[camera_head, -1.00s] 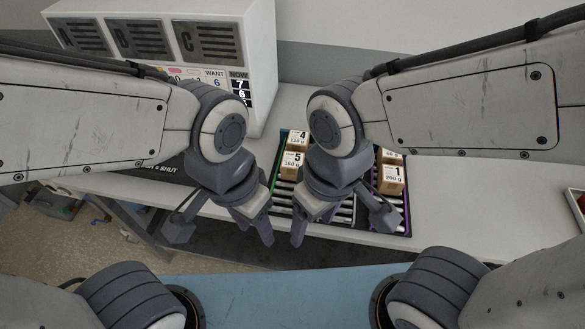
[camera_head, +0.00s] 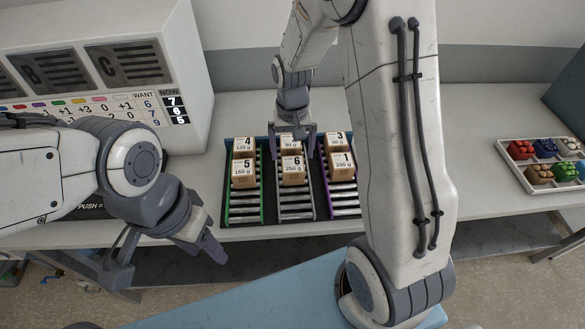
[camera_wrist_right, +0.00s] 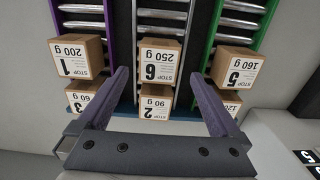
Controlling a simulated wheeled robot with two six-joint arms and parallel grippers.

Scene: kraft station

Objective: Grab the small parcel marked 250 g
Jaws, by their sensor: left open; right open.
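The parcel marked 6, 250 g (camera_head: 293,170) is a small brown box with a white label. It stands on the middle roller lane, in front of the parcel marked 90 g (camera_head: 291,143). In the right wrist view the 250 g parcel (camera_wrist_right: 161,63) is upside down, between and beyond the fingertips. My right gripper (camera_head: 294,152) is open and points down over the back of the middle lane; its fingers (camera_wrist_right: 165,75) are apart with the 90 g parcel nearer the palm. My left gripper (camera_head: 217,253) is open and empty at the table's front left.
The parcel marked 5, 160 g (camera_head: 244,173) stands on the green-edged lane, and the parcel marked 1, 200 g (camera_head: 341,167) on the purple-edged lane. More parcels stand behind them. A white cabinet (camera_head: 197,100) is at left, and a tray of coloured pieces (camera_head: 508,152) at right.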

